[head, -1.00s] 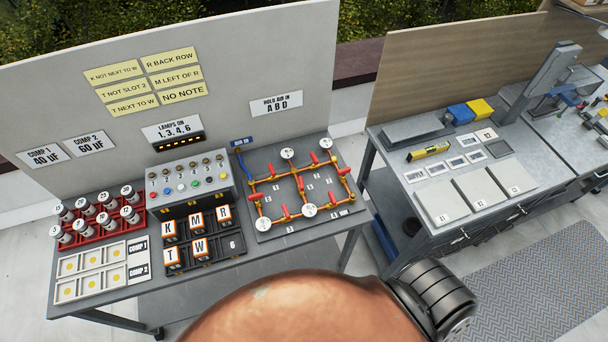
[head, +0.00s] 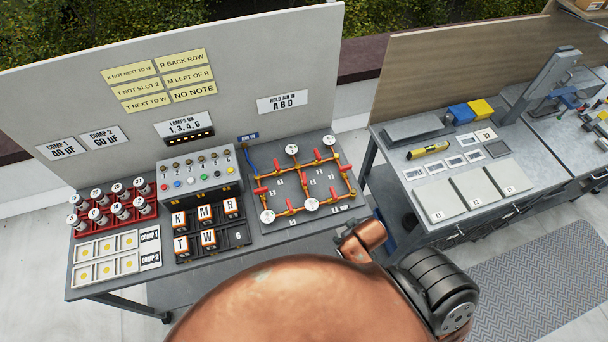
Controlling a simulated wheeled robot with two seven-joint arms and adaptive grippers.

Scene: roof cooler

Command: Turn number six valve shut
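The valve board (head: 266,233) lies on the left bench, a grey panel with orange pipes, round white gauges and several red valve handles. One red handle (head: 304,179) is on the middle pipe and another (head: 261,190) is on the left side. The small number plates are too small to read, so I cannot tell which valve is number six. Neither of my grippers is in view. Copper-coloured parts of my own arm and body fill the bottom middle, and one copper part stands just off the board's lower right corner.
Left of the board are a lamp box (head: 197,173), a black tray (head: 240,238) of lettered blocks, and a red rack (head: 105,226) of cans. A back panel (head: 235,75) stands behind. A second bench (head: 424,191) with grey plates is on the right, past a gap.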

